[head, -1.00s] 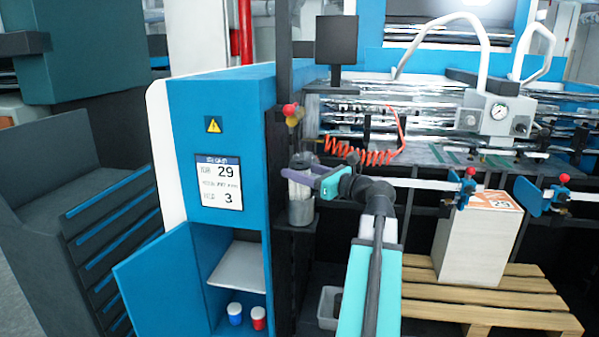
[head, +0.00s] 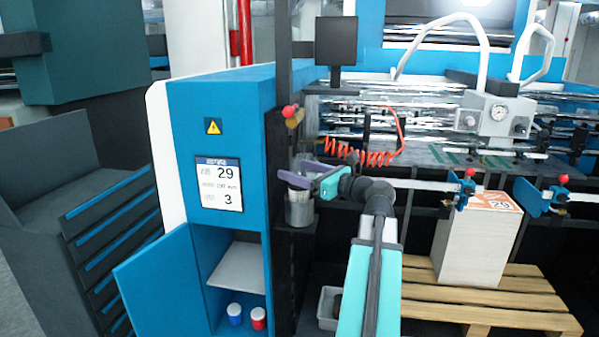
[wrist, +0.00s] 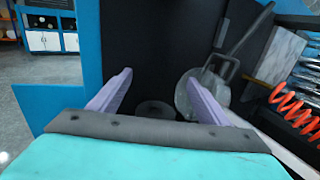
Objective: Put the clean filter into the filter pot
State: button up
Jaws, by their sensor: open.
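My gripper (head: 294,173) is open, its purple fingers just above the filter pot (head: 300,212), a grey metal cylinder on a small dark ledge beside the blue cabinet. In the wrist view the fingers (wrist: 158,78) are spread with nothing gripped between them. A dark round ring (wrist: 155,109) shows below, between the fingers. A grey round metal part with a bracket (wrist: 201,88) lies behind the right finger; I cannot tell whether it is the pot's lid. The clean filter is not clearly seen; I cannot tell whether it is inside the pot.
The blue cabinet (head: 220,120) has its door (head: 160,283) open, with a red cup (head: 258,318) and a blue cup (head: 235,314) inside. A coiled orange hose (head: 360,156) hangs right of the pot. A paper stack (head: 474,245) stands on a pallet (head: 480,302).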

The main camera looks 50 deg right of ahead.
notch_tip(320, 180, up, 7)
jog(key=p, duration=0.6)
jog(key=shift+f, duration=0.15)
jog(key=shift+s, duration=0.1)
dwell(0.5)
